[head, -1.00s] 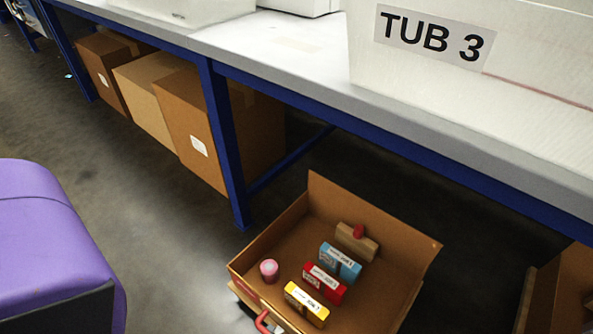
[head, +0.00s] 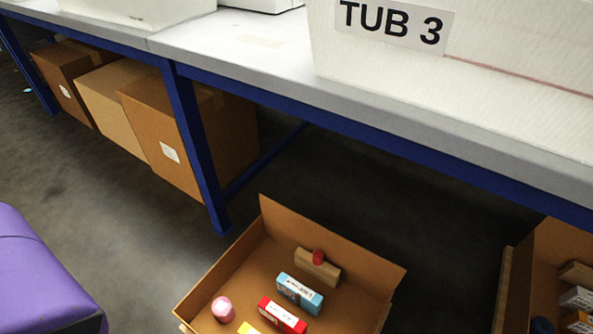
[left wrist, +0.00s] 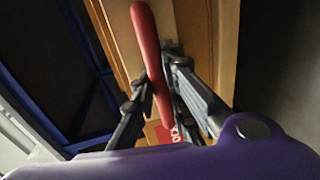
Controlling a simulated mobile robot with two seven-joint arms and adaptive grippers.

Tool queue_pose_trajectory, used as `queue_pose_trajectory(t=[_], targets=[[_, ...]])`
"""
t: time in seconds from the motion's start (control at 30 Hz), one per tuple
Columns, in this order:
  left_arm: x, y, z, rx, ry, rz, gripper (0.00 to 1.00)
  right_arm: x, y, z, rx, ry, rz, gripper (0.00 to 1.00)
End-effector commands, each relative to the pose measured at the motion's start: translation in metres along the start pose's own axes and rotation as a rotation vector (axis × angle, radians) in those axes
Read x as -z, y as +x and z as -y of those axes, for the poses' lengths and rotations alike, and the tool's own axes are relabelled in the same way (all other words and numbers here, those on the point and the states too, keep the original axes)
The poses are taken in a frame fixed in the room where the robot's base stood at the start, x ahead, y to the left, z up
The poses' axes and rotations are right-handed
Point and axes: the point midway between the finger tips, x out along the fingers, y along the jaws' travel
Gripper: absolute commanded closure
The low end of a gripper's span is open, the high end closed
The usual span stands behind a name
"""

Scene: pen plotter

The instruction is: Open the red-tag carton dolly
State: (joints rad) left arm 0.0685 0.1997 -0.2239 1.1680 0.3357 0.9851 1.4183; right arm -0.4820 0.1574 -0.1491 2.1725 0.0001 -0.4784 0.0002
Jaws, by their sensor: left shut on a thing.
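The carton dolly (head: 222,262) is an open-topped brown box on the floor, pulled out in front of the bench. Its front edge is cut off at the bottom of the head view. In the left wrist view, a long red handle (left wrist: 147,35) stands at the brown front (left wrist: 196,30). My left gripper (left wrist: 155,80) is shut on this handle, one finger on each side. A red tag (left wrist: 164,132) with white lettering is partly hidden behind the fingers. The right gripper is in neither view.
Inside the carton are a pink cup (head: 222,309), blue (head: 299,293), red (head: 282,316) and yellow boxes, and a brown block (head: 317,266). Another open carton (head: 515,275) stands at right. A blue bench leg (head: 197,150) stands behind left.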

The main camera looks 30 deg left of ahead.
Motion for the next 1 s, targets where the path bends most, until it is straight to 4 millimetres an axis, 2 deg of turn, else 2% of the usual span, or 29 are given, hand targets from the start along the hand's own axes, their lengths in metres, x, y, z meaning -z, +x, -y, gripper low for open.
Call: queue_pose_trajectory(t=[0.37, 0.4, 0.53, 0.57, 0.87, 1.0], targets=[[0.000, -0.004, 0.001, 0.002, 0.000, 0.000, 1.00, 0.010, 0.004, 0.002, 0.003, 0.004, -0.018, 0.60], [0.000, -0.004, 0.001, 0.002, 0.000, 0.000, 0.86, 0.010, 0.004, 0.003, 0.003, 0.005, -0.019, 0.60], [0.000, -0.004, 0.001, 0.003, 0.000, 0.000, 0.69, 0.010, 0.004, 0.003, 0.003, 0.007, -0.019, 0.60], [0.000, -0.004, 0.001, 0.003, 0.000, 0.000, 0.68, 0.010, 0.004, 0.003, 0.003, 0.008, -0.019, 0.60], [0.000, -0.004, 0.001, 0.003, 0.000, 0.000, 0.68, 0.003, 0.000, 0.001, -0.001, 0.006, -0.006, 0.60], [0.000, -0.015, 0.002, 0.007, 0.001, 0.000, 0.68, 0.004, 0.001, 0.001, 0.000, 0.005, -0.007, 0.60]])
